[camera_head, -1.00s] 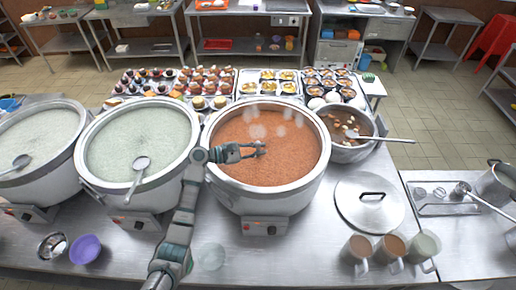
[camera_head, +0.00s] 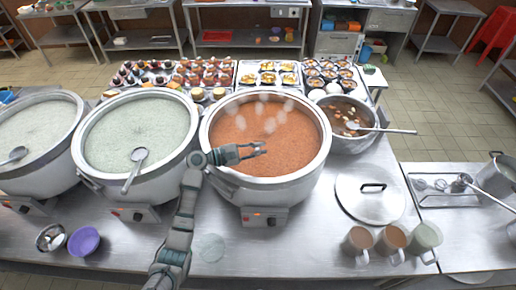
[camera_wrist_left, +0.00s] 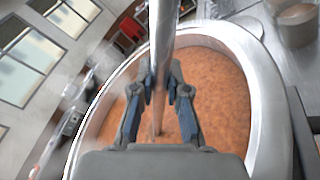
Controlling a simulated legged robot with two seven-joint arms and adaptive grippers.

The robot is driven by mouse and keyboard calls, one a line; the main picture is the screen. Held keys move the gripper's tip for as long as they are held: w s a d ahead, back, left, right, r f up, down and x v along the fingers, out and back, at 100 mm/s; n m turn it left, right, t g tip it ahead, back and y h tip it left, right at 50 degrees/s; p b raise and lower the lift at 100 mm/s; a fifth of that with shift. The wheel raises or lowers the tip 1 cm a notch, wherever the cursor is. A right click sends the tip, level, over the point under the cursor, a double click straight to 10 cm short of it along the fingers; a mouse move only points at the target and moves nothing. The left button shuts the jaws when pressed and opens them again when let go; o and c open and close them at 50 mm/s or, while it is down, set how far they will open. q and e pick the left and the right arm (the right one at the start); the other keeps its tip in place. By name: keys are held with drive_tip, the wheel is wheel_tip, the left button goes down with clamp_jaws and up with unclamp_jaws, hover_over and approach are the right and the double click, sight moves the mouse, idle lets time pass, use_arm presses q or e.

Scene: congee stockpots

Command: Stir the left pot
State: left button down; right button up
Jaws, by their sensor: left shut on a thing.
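Three large pots stand in a row. The leftmost pot (camera_head: 72,165) and the middle pot (camera_head: 150,178) hold pale congee, each with a ladle: one at the far left (camera_head: 15,155), one in the middle (camera_head: 137,160). The right-hand pot (camera_head: 300,184) holds orange-brown congee. My left gripper (camera_head: 258,150) is over this orange pot. In the left wrist view, my left gripper (camera_wrist_left: 161,88) is shut on a metal rod (camera_wrist_left: 163,40), with orange congee (camera_wrist_left: 215,95) behind it. The rod is hard to make out in the head view. My right gripper is not in view.
A smaller pot with a ladle (camera_head: 385,131) stands right of the orange pot. A lid (camera_head: 370,205) and several mugs (camera_head: 390,240) are at the front right. A purple bowl (camera_head: 84,241) is at the front left. Trays of food (camera_head: 195,75) line the back.

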use_arm(q)
drive_tip(key=shift+r, duration=0.15)
wheel_tip(320, 180, up, 3)
drive_tip(key=shift+f+p, duration=0.15)
drive_tip(key=shift+p, duration=0.9)
wheel_tip(320, 180, up, 14)
drive_tip(key=shift+f, duration=0.2)
drive_tip(key=shift+f+m+h+b, duration=0.1)
drive_tip(key=shift+m+h+b, duration=0.3)
drive_tip(key=shift+m+b, duration=0.85)
drive_tip(key=shift+n, duration=0.25)
